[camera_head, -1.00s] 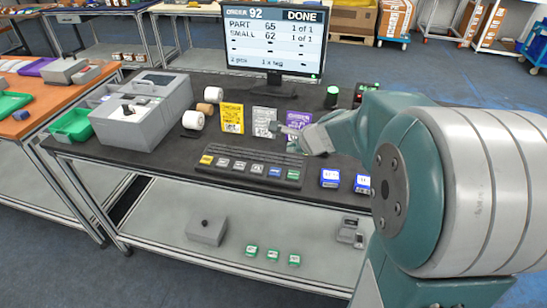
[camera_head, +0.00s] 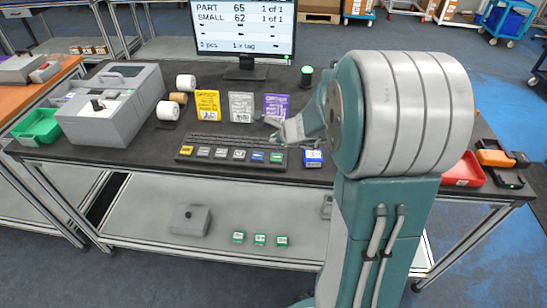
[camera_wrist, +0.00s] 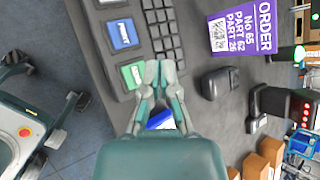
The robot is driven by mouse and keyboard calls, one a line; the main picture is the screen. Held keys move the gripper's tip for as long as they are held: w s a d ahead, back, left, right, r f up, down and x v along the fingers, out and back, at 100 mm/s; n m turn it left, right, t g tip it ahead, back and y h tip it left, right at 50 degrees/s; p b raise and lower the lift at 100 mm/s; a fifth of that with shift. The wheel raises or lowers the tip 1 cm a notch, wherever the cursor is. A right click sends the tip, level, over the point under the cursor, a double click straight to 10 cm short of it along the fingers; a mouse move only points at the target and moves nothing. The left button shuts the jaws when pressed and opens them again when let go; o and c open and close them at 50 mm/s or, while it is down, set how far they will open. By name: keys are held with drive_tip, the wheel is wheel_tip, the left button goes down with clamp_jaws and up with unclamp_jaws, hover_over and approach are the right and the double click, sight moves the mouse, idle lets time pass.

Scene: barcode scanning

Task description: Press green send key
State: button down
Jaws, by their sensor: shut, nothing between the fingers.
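The green key (camera_head: 277,157) is at the right end of the front row of large keys on the black keyboard (camera_head: 206,160). It also shows in the wrist view (camera_wrist: 132,75), just left of the fingertips. My gripper (camera_head: 272,126) is shut and empty, and its tips are above the right end of the keyboard. In the wrist view the fingers (camera_wrist: 159,66) meet beside the green key; I cannot tell their height above it. The blue key (camera_wrist: 122,34) is beside the green one. The monitor (camera_head: 245,30) shows an order list, its top cut off.
A blue box (camera_head: 313,158) stands right of the keyboard, partly under my gripper in the wrist view. Yellow, grey and purple order cards (camera_head: 277,106) stand behind the keyboard. A dark mouse-like object (camera_wrist: 222,83) lies nearby. A grey printer (camera_head: 112,112) is at the left.

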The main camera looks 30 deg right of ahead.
sight(278, 157)
drive_tip(key=f, duration=0.1)
drive_tip(key=d+f, duration=0.1)
drive_tip(key=f, duration=0.2)
drive_tip(key=shift+d+f, duration=0.1)
drive_tip(key=shift+d, duration=0.15)
drive_tip(key=shift+a+f, duration=0.1)
drive_tip(key=shift+f, duration=0.05)
drive_tip(key=shift+a+f, duration=0.1)
drive_tip(key=shift+a, duration=0.3)
drive_tip(key=shift+d, duration=0.35)
drive_tip(key=shift+a, duration=0.25)
drive_tip(key=shift+d, duration=0.1)
drive_tip(key=shift+f, duration=0.1)
drive_tip(key=shift+f, duration=0.25)
